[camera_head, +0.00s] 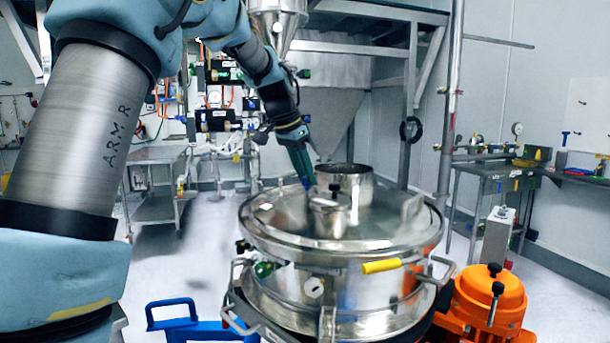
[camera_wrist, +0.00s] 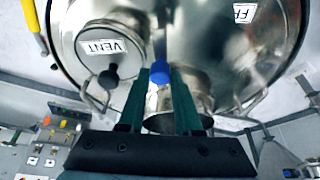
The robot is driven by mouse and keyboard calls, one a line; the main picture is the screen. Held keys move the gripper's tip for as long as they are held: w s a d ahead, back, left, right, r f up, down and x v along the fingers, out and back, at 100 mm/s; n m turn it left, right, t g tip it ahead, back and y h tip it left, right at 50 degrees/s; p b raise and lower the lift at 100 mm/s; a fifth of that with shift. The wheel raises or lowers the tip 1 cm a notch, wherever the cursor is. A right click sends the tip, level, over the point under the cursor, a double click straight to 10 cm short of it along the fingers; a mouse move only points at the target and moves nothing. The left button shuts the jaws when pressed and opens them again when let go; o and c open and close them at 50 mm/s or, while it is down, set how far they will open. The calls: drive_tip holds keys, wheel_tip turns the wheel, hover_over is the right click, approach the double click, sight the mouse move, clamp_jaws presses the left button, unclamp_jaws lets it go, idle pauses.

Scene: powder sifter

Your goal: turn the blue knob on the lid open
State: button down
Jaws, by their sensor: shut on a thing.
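The round steel lid (camera_head: 375,232) covers the sifter drum in the head view. It fills the upper part of the wrist view (camera_wrist: 205,35), with a VENT label and a second, partly cut-off label. The blue knob (camera_wrist: 158,74) is between the tips of my gripper's dark green fingers (camera_wrist: 158,84). My gripper (camera_head: 306,180) reaches down to the lid behind the capped vent port in the head view and is shut on the knob. The fingers hide the knob's sides, and its turned angle cannot be told.
An open steel neck (camera_head: 345,178) rises from the lid close to my gripper. The capped vent port (camera_head: 329,210) stands in front. A yellow handle (camera_head: 381,266) sticks out at the drum's front. An orange motor (camera_head: 488,297) stands right of the drum.

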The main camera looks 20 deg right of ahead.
idle(0.5)
drive_tip(key=c, duration=0.6)
unclamp_jaws()
drive_tip(key=shift+r, duration=0.1)
drive_tip(key=b+v, duration=0.2)
drive_tip(key=v, duration=0.8)
drive_tip(key=shift+a+r, duration=0.2)
drive_tip(key=shift+r, duration=0.05)
